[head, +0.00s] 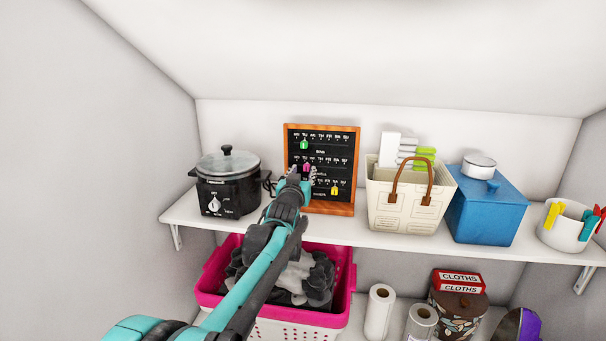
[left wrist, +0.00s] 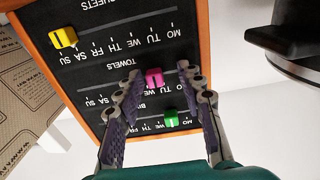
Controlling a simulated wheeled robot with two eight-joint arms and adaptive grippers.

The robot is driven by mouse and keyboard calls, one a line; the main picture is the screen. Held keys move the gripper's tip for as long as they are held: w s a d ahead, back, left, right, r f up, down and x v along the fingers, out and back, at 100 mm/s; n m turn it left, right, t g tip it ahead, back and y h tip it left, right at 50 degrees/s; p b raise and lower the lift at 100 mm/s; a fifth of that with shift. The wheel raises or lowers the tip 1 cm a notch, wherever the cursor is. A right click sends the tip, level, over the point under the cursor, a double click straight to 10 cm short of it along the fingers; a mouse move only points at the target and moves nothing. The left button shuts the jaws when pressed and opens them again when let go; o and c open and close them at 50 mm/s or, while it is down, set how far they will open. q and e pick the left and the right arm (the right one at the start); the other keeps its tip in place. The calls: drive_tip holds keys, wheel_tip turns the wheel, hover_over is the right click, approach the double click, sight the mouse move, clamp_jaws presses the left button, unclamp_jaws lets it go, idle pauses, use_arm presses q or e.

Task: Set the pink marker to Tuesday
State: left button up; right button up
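The pink marker (head: 306,167) sits in the middle row of a black weekly board (head: 345,170) with a wooden frame. In the left wrist view, where the board is upside down, the pink marker (left wrist: 154,77) is on the row labelled TOWELS, toward the Monday end. Its exact day is partly hidden by my fingers. My left gripper (head: 302,176) is open in front of the board; in the wrist view its fingertips (left wrist: 161,72) stand on either side of the marker with gaps. A green marker (left wrist: 171,118) and a yellow marker (left wrist: 63,37) are on the other rows. My right gripper is not in view.
The board stands on a white shelf (head: 370,236) against the wall. A black slow cooker (head: 229,185) is close on its left and a cream basket (head: 405,205) close on its right. A blue box (head: 488,212) stands farther right. A pink laundry basket (head: 342,290) is below.

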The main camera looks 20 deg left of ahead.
use_arm(q)
drive_tip(key=v, duration=0.3)
drive_tip(key=shift+s+d, duration=0.2)
drive_tip(key=shift+s, duration=0.15)
approach(304, 170)
drive_tip(key=shift+s, duration=1.95)
drive_tip(key=shift+d, duration=0.15)
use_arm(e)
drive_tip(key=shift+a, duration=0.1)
use_arm(q)
drive_tip(key=shift+d, duration=0.1)
